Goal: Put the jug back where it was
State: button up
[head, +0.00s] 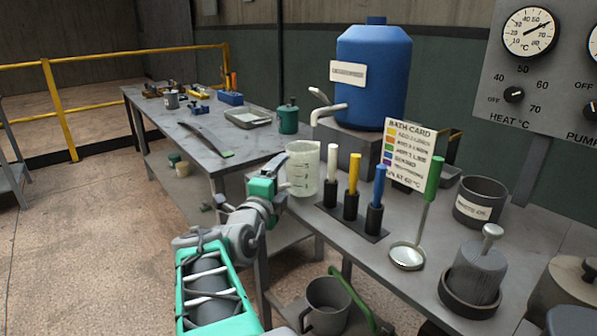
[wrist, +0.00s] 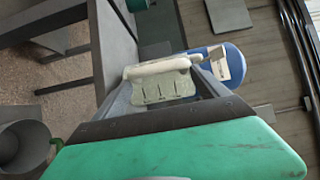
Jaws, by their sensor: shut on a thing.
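The jug (head: 302,168) is a pale translucent measuring jug with graduation marks. In the head view it is upright at the left end of the right-hand bench, left of the coloured-handled tools. My gripper (head: 278,186) is at its left side and shut on it. In the wrist view the jug (wrist: 160,84) shows between the fingers of my gripper (wrist: 160,99). I cannot tell whether its base touches the bench or is just above it.
A blue drum (head: 373,75) with a pale spout stands behind the jug. A rack (head: 345,223) with white, yellow and blue handles is close on its right. A ladle (head: 408,255), a bath card (head: 408,150) and pots stand farther right. Another bench (head: 190,135) is at left.

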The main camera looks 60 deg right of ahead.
aim_at(289, 169)
jog(key=d, duration=0.5)
jog(key=w+d, duration=0.1)
jog(key=d, duration=0.2)
jog(key=shift+w+d, duration=0.1)
jog(key=shift+d, duration=0.25)
jog(key=d, duration=0.1)
jog(key=d+f, duration=0.1)
jog(key=shift+w+d+f, duration=0.2)
jog(key=shift+d+f, duration=0.1)
jog(key=shift+d, duration=0.1)
jog(key=shift+r, duration=0.1)
jog(key=shift+a+f+b, duration=0.1)
jog(key=shift+f+b, duration=0.15)
jog(key=shift+b, duration=0.1)
jog(key=o, duration=2)
jog(key=shift+c, duration=0.2)
jog(key=shift+r, duration=0.15)
